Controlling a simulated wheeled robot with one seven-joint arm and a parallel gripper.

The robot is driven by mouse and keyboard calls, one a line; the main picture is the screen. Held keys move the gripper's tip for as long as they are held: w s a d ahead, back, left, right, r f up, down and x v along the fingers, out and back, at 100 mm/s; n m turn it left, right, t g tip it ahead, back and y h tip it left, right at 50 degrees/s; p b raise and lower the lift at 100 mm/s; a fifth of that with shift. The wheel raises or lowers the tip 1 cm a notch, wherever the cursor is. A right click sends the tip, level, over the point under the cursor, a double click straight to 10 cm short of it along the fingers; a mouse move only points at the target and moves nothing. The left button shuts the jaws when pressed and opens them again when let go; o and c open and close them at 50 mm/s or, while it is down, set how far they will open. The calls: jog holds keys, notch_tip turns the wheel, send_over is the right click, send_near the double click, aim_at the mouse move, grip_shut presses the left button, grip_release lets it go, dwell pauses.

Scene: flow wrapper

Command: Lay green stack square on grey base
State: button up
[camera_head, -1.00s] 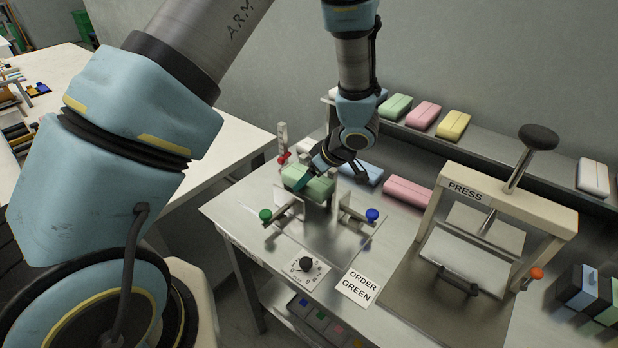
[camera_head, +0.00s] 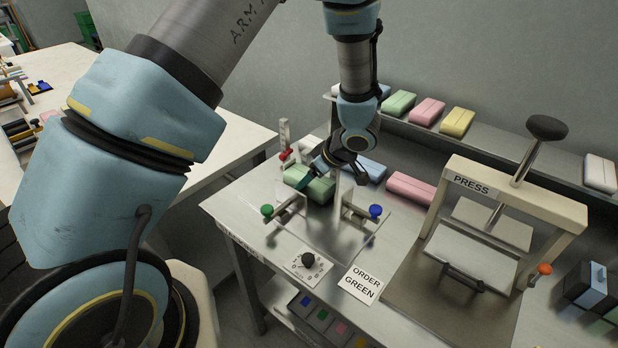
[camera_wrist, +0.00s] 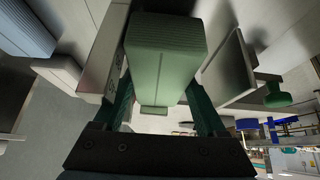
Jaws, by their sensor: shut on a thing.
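The green stack (camera_head: 316,190), a soft green block, is near the back of the wrapping station in the head view, behind the left guide plate. It fills the middle of the wrist view (camera_wrist: 165,58). My gripper (camera_wrist: 163,100) is shut on it, with one teal finger along each side. In the head view my gripper (camera_head: 306,182) reaches down to the stack from the back right. The grey base (camera_head: 322,238) is a bare shiny metal plate, in front of the stack, between the guides. Whether the stack touches the surface below is hidden.
Guides with a green knob (camera_head: 267,210) and a blue knob (camera_head: 376,211) stand close to the stack. A blue pack (camera_head: 366,171) and a pink pack (camera_head: 410,188) lie behind right. The press (camera_head: 500,225) stands right.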

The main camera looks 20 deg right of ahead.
jog(key=shift+s+a+f, duration=0.1)
jog(key=shift+s+f, duration=0.55)
jog(key=shift+f, duration=0.2)
jog(key=o, duration=1.3)
jog(key=shift+c, duration=0.2)
jog(key=shift+d+r, duration=0.25)
jog(key=shift+r, duration=0.05)
jog(key=v, duration=1)
jog(key=shift+w+a+r+b, duration=0.1)
jog(key=shift+w+r+b, duration=0.2)
jog(key=shift+w+b, duration=0.1)
jog(key=shift+r, duration=0.2)
jog(key=shift+w+a, duration=0.15)
